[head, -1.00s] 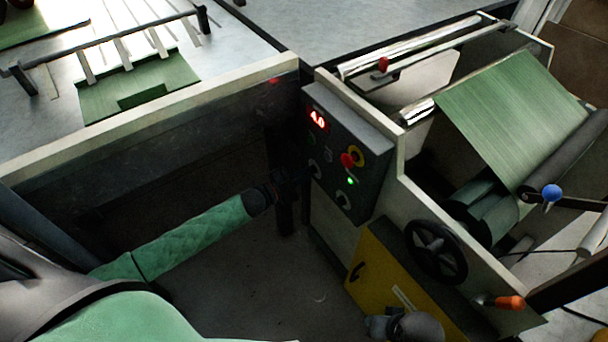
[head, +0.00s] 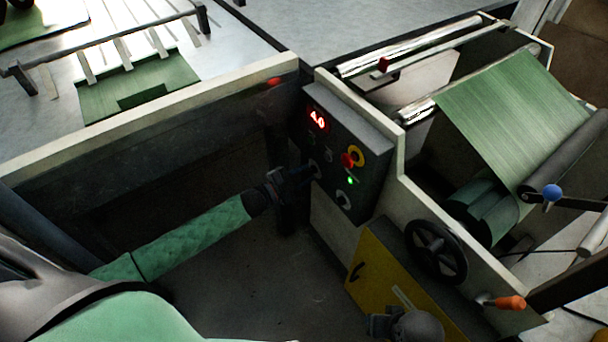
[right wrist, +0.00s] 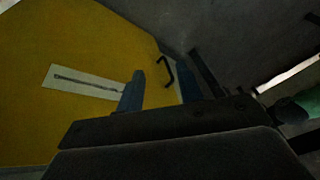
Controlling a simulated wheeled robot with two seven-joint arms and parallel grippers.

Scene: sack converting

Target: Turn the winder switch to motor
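The dark control panel (head: 372,158) carries a red 4.0 display (head: 317,119), a red button on a yellow surround (head: 350,158), a lit green lamp (head: 350,181) and rotary switches. One switch (head: 344,200) shows at the lower right of the panel. Another, at the lower left, is mostly hidden by my left gripper (head: 308,172), whose tip is at or very near it. I cannot read the switch labels or tell whether the fingers touch or grip. My right gripper (right wrist: 160,88) is open and empty, facing the yellow cabinet door in the right wrist view.
The yellow door (head: 375,275) with its black handle is below the panel. A black handwheel (head: 436,251), an orange-tipped lever (head: 508,302) and a blue-knobbed lever (head: 551,194) are to the right. Green web (head: 515,115) runs over rollers. A pale frame rail (head: 150,118) borders the left arm's space.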

